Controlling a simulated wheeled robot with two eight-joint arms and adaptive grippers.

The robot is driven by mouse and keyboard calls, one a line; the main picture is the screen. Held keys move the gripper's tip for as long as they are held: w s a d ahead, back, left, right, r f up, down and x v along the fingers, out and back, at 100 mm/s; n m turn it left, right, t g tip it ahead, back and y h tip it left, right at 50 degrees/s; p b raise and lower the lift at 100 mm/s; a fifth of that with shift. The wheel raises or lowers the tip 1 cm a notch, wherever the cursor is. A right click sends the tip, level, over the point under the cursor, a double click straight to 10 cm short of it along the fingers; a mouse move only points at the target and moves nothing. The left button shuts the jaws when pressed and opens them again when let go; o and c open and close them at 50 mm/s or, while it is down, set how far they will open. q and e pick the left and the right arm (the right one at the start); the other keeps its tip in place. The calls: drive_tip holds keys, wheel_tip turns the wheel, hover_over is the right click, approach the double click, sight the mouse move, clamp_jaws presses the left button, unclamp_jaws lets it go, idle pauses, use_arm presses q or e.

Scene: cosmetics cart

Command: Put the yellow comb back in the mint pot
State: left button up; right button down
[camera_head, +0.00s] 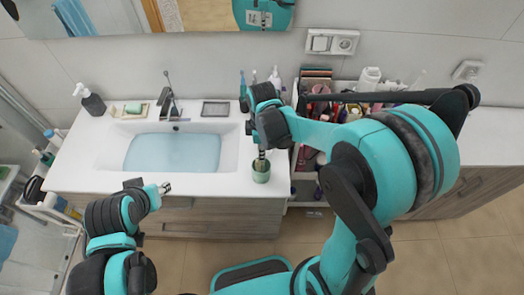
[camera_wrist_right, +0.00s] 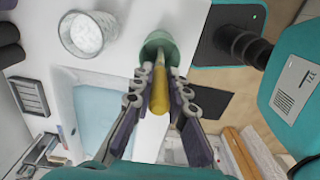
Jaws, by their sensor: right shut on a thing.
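The mint pot (camera_head: 261,172) stands on the white counter near its front edge, right of the basin. In the right wrist view the mint pot (camera_wrist_right: 158,44) lies just beyond the fingertips. My right gripper (camera_head: 261,153) is directly over the pot in the head view. In the wrist view my right gripper (camera_wrist_right: 152,78) is shut on the yellow comb (camera_wrist_right: 160,96). The comb's far end reaches the pot's mouth; how deep it sits inside is hidden. My left gripper (camera_head: 165,187) is near the counter's front edge at the left, away from the pot; its finger opening is too small to judge.
The basin (camera_head: 172,152) is left of the pot. A glass tumbler (camera_wrist_right: 87,34) stands near the pot in the wrist view. A cart crowded with cosmetics (camera_head: 310,160) is right of the counter. A soap dispenser (camera_head: 90,101) stands at the far left.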

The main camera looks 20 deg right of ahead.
drive_tip(key=c, duration=0.9)
unclamp_jaws()
drive_tip(key=shift+r, duration=0.15)
drive_tip(key=shift+r+p, duration=3.75)
drive_tip(key=shift+r, duration=1.2)
drive_tip(key=shift+f, duration=0.1)
drive_tip(key=s+d+f+m+t+b, duration=0.1)
drive_tip(key=s+f+m+t+b, duration=0.1)
drive_tip(key=b, duration=0.5)
drive_tip(key=s+d+f+m+t+b, duration=0.2)
drive_tip(key=s+f+m+b, duration=0.2)
drive_tip(key=f+m+b, duration=0.2)
drive_tip(key=s+d+f+m+t+b, duration=0.1)
drive_tip(key=s+f+m+t+b, duration=0.2)
drive_tip(key=m+b, duration=0.3)
drive_tip(key=shift+s+d+f+m+b, duration=0.2)
drive_tip(key=shift+s+f+m+b, duration=0.3)
drive_tip(key=shift+f+b, duration=0.45)
